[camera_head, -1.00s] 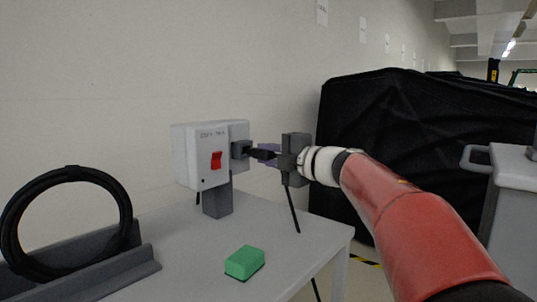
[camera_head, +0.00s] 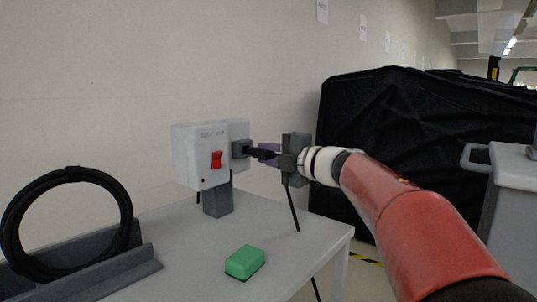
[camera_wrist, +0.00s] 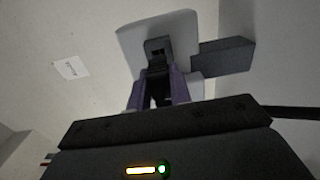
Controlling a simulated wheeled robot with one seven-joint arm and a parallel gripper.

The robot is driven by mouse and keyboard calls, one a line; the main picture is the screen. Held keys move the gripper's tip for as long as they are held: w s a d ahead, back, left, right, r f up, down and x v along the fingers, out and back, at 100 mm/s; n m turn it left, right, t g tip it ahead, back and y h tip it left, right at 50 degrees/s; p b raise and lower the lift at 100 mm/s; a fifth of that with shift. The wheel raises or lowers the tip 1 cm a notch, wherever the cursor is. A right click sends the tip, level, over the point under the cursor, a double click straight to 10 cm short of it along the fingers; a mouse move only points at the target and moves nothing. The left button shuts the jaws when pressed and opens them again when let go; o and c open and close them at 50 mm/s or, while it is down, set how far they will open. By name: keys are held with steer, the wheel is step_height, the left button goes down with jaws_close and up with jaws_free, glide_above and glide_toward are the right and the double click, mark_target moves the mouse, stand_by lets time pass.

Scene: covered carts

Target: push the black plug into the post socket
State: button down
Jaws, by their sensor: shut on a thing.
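The post (camera_head: 200,158) is a white box with a red switch, on a grey stand on the table. My gripper (camera_head: 268,155) is shut on the plug, to the right of the socket. In the wrist view the purple fingers (camera_wrist: 163,88) flank the dark plug, in line with the socket (camera_wrist: 158,50). A black cable hangs below my gripper.
A green block (camera_head: 245,262) lies on the table (camera_head: 190,270) in front of the post. A coiled black cable (camera_head: 65,225) stands in a grey holder at the left. A black-covered cart (camera_head: 410,130) and a grey cart (camera_head: 512,190) stand to the right.

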mark_target(258, 152)
steer(key=shift+p+x, duration=0.85)
steer(key=shift+x, duration=0.8)
steer(key=c, duration=1.2)
jaws_free()
steer(key=shift+b+v, duration=0.5)
steer(key=shift+v, duration=3.4)
